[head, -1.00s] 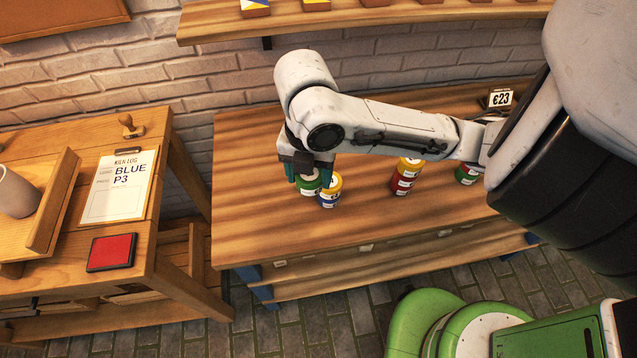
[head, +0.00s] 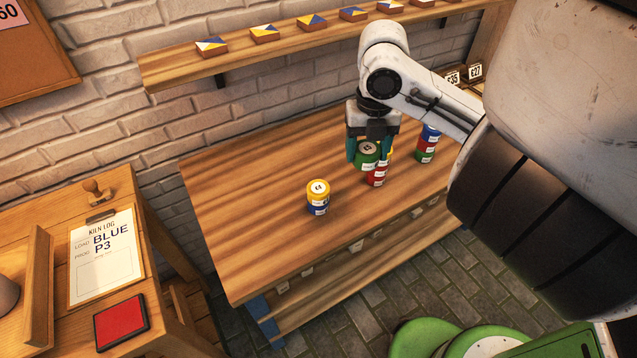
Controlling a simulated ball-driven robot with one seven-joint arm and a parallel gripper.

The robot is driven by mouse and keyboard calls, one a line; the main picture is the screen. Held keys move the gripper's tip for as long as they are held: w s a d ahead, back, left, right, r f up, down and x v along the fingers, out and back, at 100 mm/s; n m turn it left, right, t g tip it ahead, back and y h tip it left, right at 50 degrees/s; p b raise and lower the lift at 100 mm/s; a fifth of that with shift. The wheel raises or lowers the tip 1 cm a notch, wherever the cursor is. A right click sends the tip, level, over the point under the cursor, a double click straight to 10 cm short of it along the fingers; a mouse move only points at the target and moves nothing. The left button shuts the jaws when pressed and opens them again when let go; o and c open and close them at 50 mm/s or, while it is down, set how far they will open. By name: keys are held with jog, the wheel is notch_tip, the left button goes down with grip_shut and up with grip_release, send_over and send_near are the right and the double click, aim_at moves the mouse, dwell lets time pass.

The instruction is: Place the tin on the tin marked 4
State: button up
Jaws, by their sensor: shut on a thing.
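My gripper (head: 370,158) is shut on a green tin (head: 366,150) with a pale lid, held upright. The green tin is in front of or over a stack of red tins (head: 377,176) with a yellow tin, mostly hidden, at its top. I cannot tell whether the green tin touches that stack. A yellow tin (head: 318,190) stands on a blue tin (head: 318,208) to the left. A third stack on the right has a blue tin (head: 430,131), a red tin and a green tin. The tin numbers are too small to read.
The tins stand on a wooden table (head: 250,220) with its left part clear. A wall shelf (head: 180,75) with painted tiles runs behind it. A side table at left holds a kiln log clipboard (head: 105,265), a red pad (head: 122,322) and a stamp (head: 97,192).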

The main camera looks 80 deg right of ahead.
jog(key=w+f, duration=0.2)
jog(key=w, duration=0.1)
jog(key=w+f+p, duration=0.1)
jog(key=w+f, duration=0.1)
jog(key=w, duration=0.1)
jog(key=w+f, duration=0.3)
jog(key=shift+w+d+f+p, duration=0.1)
jog(key=shift+w+d+p, duration=0.15)
jog(key=shift+p, duration=0.05)
jog(key=f, duration=0.1)
jog(key=f+p, duration=0.1)
jog(key=f, duration=0.1)
jog(key=shift+w, duration=0.35)
jog(key=shift+f, duration=0.45)
jog(key=shift+f, duration=0.1)
jog(key=o, duration=1.1)
jog(key=shift+o, duration=0.2)
